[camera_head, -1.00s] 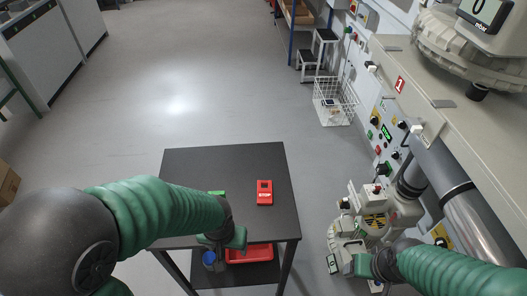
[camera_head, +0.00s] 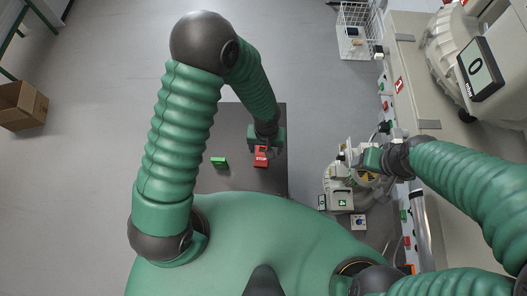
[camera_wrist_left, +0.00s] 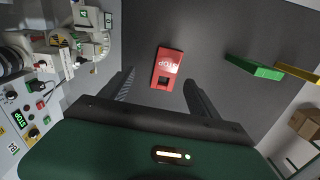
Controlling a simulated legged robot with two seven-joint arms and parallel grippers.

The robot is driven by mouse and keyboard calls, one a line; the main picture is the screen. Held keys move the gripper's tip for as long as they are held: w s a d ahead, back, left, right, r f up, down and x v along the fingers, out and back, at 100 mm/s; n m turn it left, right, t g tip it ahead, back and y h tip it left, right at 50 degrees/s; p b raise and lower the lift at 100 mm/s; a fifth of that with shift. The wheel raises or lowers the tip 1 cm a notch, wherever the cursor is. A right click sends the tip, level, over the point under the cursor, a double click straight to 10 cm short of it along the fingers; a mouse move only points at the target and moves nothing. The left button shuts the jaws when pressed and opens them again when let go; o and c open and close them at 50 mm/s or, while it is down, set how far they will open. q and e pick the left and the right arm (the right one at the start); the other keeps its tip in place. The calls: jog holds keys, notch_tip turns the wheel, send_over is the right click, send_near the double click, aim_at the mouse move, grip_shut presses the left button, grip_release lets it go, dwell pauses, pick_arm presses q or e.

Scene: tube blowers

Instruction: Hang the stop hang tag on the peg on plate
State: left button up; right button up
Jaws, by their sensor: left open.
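The red stop hang tag (camera_head: 261,158) lies on the dark table (camera_head: 236,180), its far end partly covered by my left gripper (camera_head: 265,146) in the head view. In the left wrist view the tag (camera_wrist_left: 170,62) lies flat with its square hole toward me. The open, empty fingers of my left gripper (camera_wrist_left: 160,80) point down on either side of the tag's near end; the tag looks apart from both. My right gripper (camera_head: 369,160) is at the machine on the right, and its fingers are too small to judge. I cannot pick out the peg on the plate.
A green tag (camera_head: 218,161) lies on the table left of the red one. A yellow piece (camera_wrist_left: 298,73) shows beyond it in the left wrist view. The white machine (camera_head: 340,190) and wall bench (camera_head: 412,75) stand right of the table.

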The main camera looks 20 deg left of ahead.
aim_at(261, 154)
pick_arm(q)
jog(key=shift+w+a+f, duration=0.1)
jog(key=shift+w+f, duration=0.15)
jog(key=shift+f, duration=0.4)
jog(key=shift+w+f, duration=0.25)
jog(key=shift+f, duration=0.35)
jog(key=f, duration=0.1)
jog(key=a+f, duration=0.2)
jog(key=f, duration=0.1)
jog(key=shift+s+p, duration=0.15)
jog(key=shift+p, duration=0.25)
jog(key=shift+a+f, duration=0.1)
jog(key=shift+f, duration=0.25)
jog(key=shift+d, duration=0.45)
jog(key=shift+c, duration=0.8)
jog(key=shift+d, duration=0.2)
jog(key=c, duration=0.5)
jog(key=shift+a, duration=0.15)
jog(key=c, duration=0.4)
jog(key=shift+a, duration=0.3)
jog(key=c, duration=0.4)
jog(key=shift+o, duration=0.2)
pick_arm(e)
jog(key=shift+w+a+r, duration=0.35)
jog(key=shift+a+r, duration=0.1)
jog(key=shift+a, duration=0.15)
